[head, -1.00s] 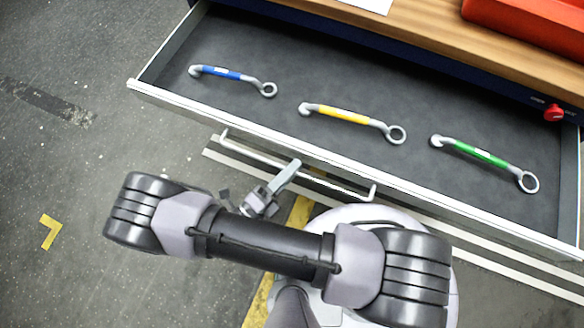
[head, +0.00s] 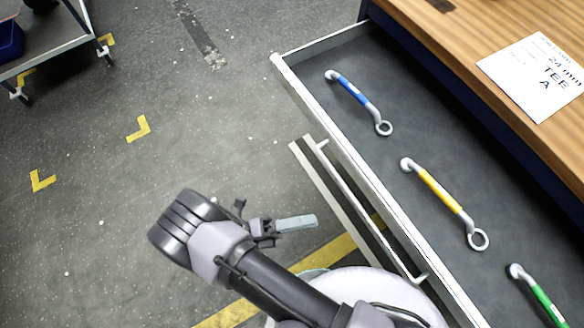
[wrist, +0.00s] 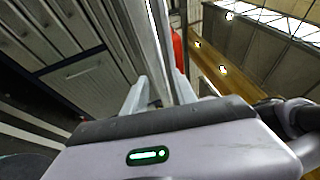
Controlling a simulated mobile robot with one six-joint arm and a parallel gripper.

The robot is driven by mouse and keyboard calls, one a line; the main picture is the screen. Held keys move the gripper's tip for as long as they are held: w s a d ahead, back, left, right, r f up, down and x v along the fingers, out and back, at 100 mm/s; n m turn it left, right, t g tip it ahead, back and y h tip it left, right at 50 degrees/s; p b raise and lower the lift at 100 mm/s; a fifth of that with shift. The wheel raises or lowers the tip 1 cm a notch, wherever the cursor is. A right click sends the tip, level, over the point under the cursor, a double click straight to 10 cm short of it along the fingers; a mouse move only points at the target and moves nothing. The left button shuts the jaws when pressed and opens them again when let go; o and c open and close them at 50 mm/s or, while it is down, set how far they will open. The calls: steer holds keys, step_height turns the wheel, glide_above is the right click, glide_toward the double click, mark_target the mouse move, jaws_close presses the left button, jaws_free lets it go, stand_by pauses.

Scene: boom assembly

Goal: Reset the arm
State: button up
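My gripper (head: 312,222) is in front of the open drawer, beside its handle, in the head view. It looks empty, and only one finger shows clearly there. In the wrist view its two fingers (wrist: 160,85) stand apart with nothing held between them. My arm is folded low in the head view, with its lower part cut off by the bottom edge.
The open drawer (head: 335,150) with its handle (head: 365,205) is close by on the right. It holds blue (head: 357,98), yellow (head: 440,192) and green (head: 540,300) wrenches. A card (head: 535,75) lies on the wooden worktop (head: 440,20). A cart (head: 55,45) stands far left; floor between is clear.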

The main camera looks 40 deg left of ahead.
steer(key=v, duration=0.3)
steer(key=shift+s+a, duration=0.15)
steer(key=shift+a, duration=0.05)
